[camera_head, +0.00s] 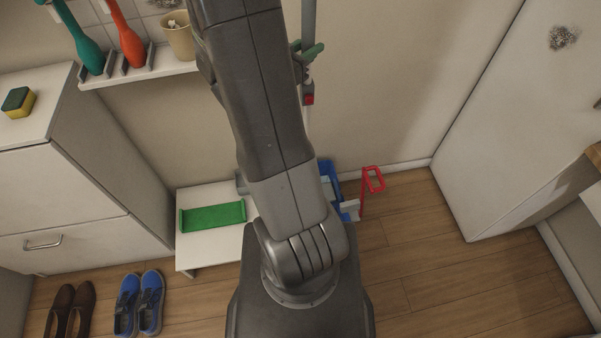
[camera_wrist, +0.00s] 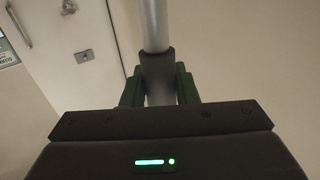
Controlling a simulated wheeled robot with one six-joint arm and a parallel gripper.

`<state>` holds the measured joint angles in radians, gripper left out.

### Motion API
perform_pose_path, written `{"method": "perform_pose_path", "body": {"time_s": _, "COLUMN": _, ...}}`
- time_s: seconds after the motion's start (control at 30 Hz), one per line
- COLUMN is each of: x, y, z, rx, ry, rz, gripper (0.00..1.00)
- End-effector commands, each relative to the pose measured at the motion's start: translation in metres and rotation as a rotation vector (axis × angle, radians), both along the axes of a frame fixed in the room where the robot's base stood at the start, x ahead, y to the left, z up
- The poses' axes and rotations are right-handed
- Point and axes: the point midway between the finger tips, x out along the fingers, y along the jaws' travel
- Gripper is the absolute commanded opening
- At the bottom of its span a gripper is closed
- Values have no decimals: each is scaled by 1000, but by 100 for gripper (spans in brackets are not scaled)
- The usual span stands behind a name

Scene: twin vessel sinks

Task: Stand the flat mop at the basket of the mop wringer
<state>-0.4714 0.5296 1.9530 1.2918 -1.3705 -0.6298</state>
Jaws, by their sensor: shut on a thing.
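The flat mop's grey pole (camera_head: 308,18) stands close to upright in the head view, with a red part (camera_head: 308,99) on it below my gripper (camera_head: 308,54). My gripper's green fingers are shut around the pole. In the wrist view, the pole (camera_wrist: 154,25) runs up from a dark sleeve between the fingers of my gripper (camera_wrist: 158,88). The blue mop wringer (camera_head: 336,178) with its red handle (camera_head: 374,180) is on the floor near the back wall, partly behind my arm. The mop's lower end and most of the wringer's basket are hidden.
A low white bench (camera_head: 190,251) with a green tray (camera_head: 213,217) stands left of the wringer. Blue shoes (camera_head: 139,302) and brown shoes (camera_head: 71,309) are on the floor at left. A white cabinet (camera_head: 60,200) stands at left. The wood floor at right (camera_head: 450,275) is clear.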

Motion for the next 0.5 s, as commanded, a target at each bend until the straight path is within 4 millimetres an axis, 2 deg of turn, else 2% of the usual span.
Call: {"method": "perform_pose_path", "body": {"time_s": 0.5, "x": -28, "y": -5, "z": 1, "rx": -1, "ry": -4, "rz": 0, "gripper": 0}}
